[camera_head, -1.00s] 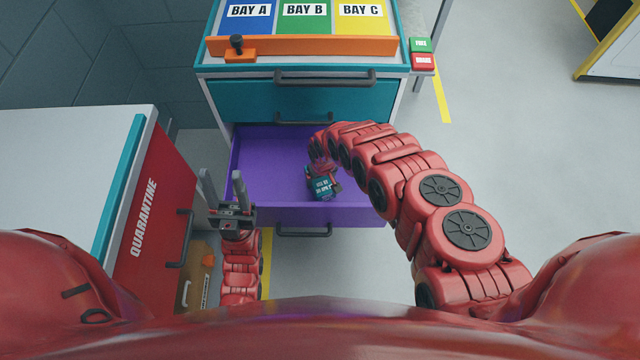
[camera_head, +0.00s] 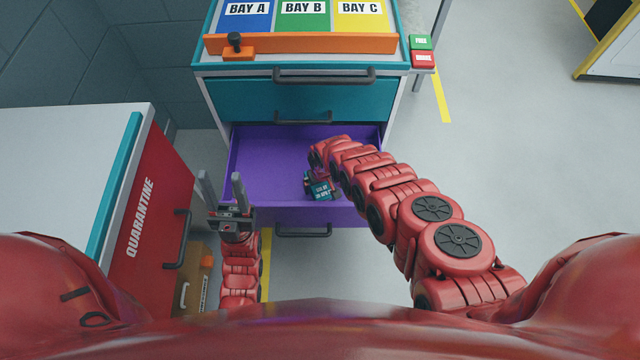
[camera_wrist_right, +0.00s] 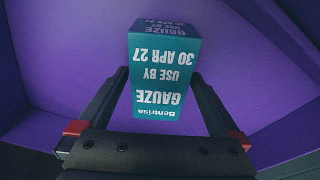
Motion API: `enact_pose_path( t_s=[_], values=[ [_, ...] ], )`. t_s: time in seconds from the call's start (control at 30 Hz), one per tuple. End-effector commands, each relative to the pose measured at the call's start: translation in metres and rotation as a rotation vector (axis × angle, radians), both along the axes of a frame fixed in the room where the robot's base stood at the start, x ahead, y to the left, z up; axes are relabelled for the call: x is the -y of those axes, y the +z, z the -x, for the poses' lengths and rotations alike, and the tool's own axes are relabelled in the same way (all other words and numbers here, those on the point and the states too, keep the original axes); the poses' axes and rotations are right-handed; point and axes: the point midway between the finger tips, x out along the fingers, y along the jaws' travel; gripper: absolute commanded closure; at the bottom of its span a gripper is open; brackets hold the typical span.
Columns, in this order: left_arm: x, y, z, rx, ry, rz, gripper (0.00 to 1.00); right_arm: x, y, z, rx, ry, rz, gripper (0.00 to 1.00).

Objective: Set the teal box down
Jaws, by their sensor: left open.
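The teal gauze box (camera_head: 320,191), labelled "USE BY 30 APR 27", is at the front right part of the open purple drawer (camera_head: 262,172). In the right wrist view the box (camera_wrist_right: 163,92) sits between the two black fingers of my right gripper (camera_wrist_right: 161,72), whose tips meet its sides. Purple drawer surfaces surround it there; whether its underside touches the drawer floor I cannot tell. My left gripper (camera_head: 222,190) is open and empty, fingers pointing up, just left of the drawer.
Above the drawer is a shut teal drawer (camera_head: 300,100) and a top with blue, green and yellow bays behind an orange rail (camera_head: 310,44). The red quarantine cabinet (camera_head: 160,200) stands at left. The drawer's left half is empty.

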Motion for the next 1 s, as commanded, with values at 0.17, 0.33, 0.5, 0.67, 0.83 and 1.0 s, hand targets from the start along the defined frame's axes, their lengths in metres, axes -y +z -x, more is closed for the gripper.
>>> enact_pose_path(
  t_s=[0.17, 0.33, 0.5, 0.67, 0.83, 1.0],
  values=[
    [0.000, 0.000, 0.000, 0.000, 0.000, 0.000, 0.50, 0.000, 0.000, 0.000, 0.000, 0.000, 0.000, 0.00],
    [0.000, 0.004, 0.000, 0.000, 0.000, 0.000, 0.50, 0.000, 0.006, -0.001, 0.000, 0.000, 0.000, 0.00],
    [0.000, 0.011, 0.000, 0.000, 0.000, 0.000, 0.50, 0.000, 0.020, 0.001, 0.001, 0.002, -0.001, 0.00],
    [0.000, 0.020, 0.000, 0.000, 0.000, 0.000, 0.50, 0.003, 0.038, 0.004, -0.001, 0.000, 0.001, 0.00],
    [0.000, 0.019, 0.000, 0.000, 0.000, 0.000, 0.50, 0.002, 0.056, 0.006, 0.000, 0.002, -0.001, 0.00],
    [0.000, 0.021, 0.000, 0.000, 0.000, 0.000, 0.50, 0.004, 0.080, 0.010, -0.002, 0.000, -0.001, 0.00]
  ],
)
